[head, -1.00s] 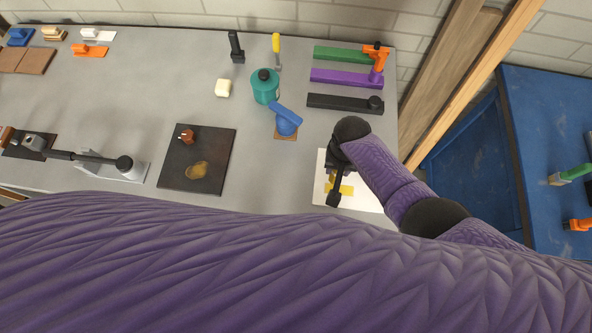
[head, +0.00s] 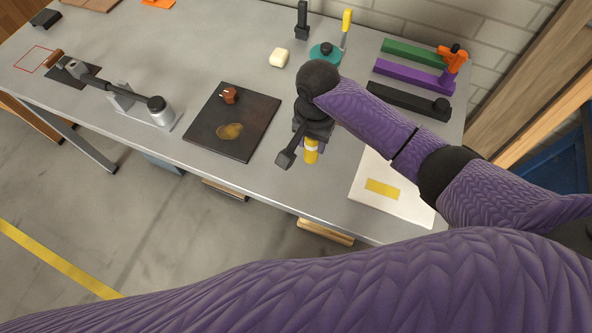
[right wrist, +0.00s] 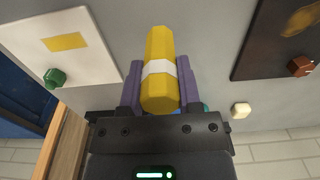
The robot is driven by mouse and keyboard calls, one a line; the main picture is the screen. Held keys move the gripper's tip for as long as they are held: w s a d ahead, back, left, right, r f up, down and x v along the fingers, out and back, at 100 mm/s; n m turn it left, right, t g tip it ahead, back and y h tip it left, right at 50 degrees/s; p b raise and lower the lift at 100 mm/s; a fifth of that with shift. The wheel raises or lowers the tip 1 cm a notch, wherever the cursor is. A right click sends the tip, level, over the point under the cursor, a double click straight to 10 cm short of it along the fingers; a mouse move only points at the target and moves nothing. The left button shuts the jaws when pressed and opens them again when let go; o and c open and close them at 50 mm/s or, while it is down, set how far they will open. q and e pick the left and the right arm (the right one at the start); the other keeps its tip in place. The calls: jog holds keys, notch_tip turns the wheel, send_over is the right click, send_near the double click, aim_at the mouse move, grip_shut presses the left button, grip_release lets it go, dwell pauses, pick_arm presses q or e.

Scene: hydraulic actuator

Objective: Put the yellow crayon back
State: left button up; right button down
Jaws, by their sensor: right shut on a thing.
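The yellow crayon (head: 311,151) with a white band hangs below my right gripper (head: 311,134). In the right wrist view, the crayon (right wrist: 159,88) sits between the two purple fingers of my right gripper (right wrist: 160,80), which is shut on it. The gripper is over the grey table, between a dark board and a white sheet. The white sheet (head: 408,198) bears a flat yellow rectangle (head: 382,189) and lies to the right of the gripper. The gripper's wrist hides part of the crayon in the head view. My left gripper is not in view.
The dark board (head: 210,130) with a brown knob and yellowish blob lies left of the gripper. Behind it are a cream block (head: 279,57) and the partly hidden teal container (head: 327,52). Green, purple and black (head: 408,101) bars lie at back right. The table's front edge is close.

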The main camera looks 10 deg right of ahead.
aim_at(311, 159)
notch_tip(311, 159, down, 7)
jog(key=shift+b, duration=1.1)
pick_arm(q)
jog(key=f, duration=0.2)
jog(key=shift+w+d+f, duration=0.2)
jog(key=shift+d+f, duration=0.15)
pick_arm(e)
jog(key=shift+r, duration=0.15)
jog(key=shift+c, duration=1.5)
grip_release()
notch_tip(311, 159, up, 12)
jog(key=p, duration=0.4)
jog(key=shift+f+p, duration=0.25)
jog(key=shift+p, duration=0.05)
jog(key=shift+r, duration=0.3)
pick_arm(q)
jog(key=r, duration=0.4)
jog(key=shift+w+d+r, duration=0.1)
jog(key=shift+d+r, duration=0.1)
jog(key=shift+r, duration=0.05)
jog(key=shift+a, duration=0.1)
pick_arm(e)
jog(key=shift+f, duration=0.1)
